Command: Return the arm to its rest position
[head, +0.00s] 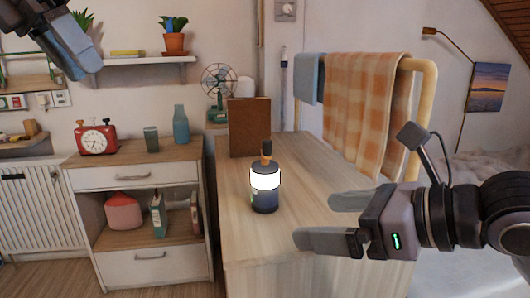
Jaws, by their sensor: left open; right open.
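My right gripper (325,222) comes in from the right, its fingers pointing left, open with nothing between them. It is in front of the wooden counter (290,220). A dark bottle with a white label (265,185) stands upright on the counter, left of the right gripper and apart from it. My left gripper (68,58) is at the upper left corner, in front of the wall, open; its tips are only partly clear and nothing shows in it.
A brown book or board (249,127) stands at the counter's back. A towel rail (425,110) holds an orange checked towel (365,105). A drawer cabinet (150,220) with a red clock (97,138) and blue bottle (181,126) stands left. A shelf (150,60) holds a potted plant (174,37).

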